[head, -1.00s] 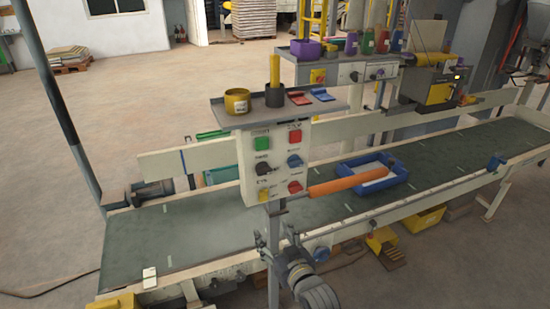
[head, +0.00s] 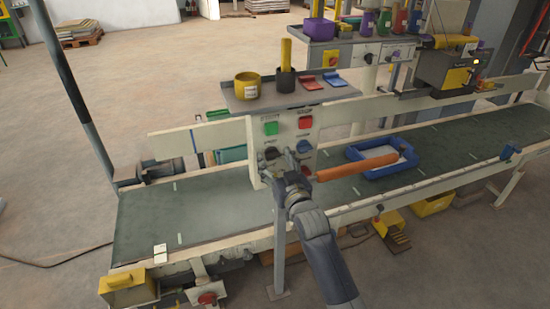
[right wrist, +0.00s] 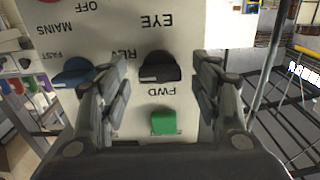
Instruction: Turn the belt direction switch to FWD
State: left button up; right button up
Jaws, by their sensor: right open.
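The white control panel (head: 254,142) stands at the belt's near edge. The belt direction switch is a black knob (right wrist: 160,68), with REV and FWD lettered beside it in the upside-down right wrist view. Its handle lies roughly sideways in that view, and I cannot tell surely which label it points to. In the head view my gripper partly covers the black knob (head: 271,153). My right gripper (right wrist: 160,85) is open, facing the panel, with its fingers on either side of the knob and apparently not touching it. My left gripper is out of view.
A green button (right wrist: 163,122) and a blue knob (right wrist: 73,72) neighbour the switch. Above the panel is a shelf (head: 240,99) with cups.

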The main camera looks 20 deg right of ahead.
jog(key=shift+w, duration=0.4)
jog(key=c, duration=1.1)
jog(key=shift+o, duration=0.2)
